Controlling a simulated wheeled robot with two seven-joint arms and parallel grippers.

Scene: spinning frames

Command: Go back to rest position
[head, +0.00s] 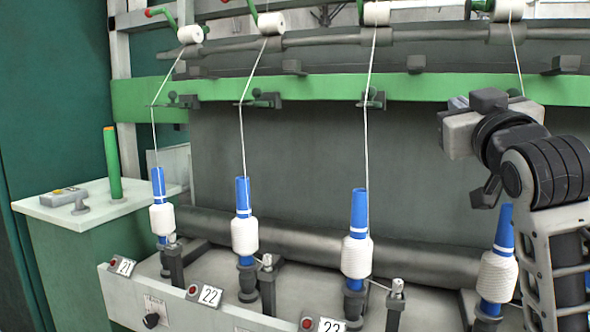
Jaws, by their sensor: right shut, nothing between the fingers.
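My right arm comes in from the lower right. My right gripper (487,192) is raised at the right, in front of the rightmost spindle, with its fingers shut and nothing between them. It hangs clear of the blue bobbin tube (504,228) behind it, which my arm partly hides. My left gripper and left arm are out of view.
A spinning frame fills the view. Blue tubes wound with white yarn (357,257) stand on spindles, with threads rising to white rolls (376,14). A green rail (300,90) crosses behind. A white-topped cabinet (95,210) with a green tube (112,162) stands left.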

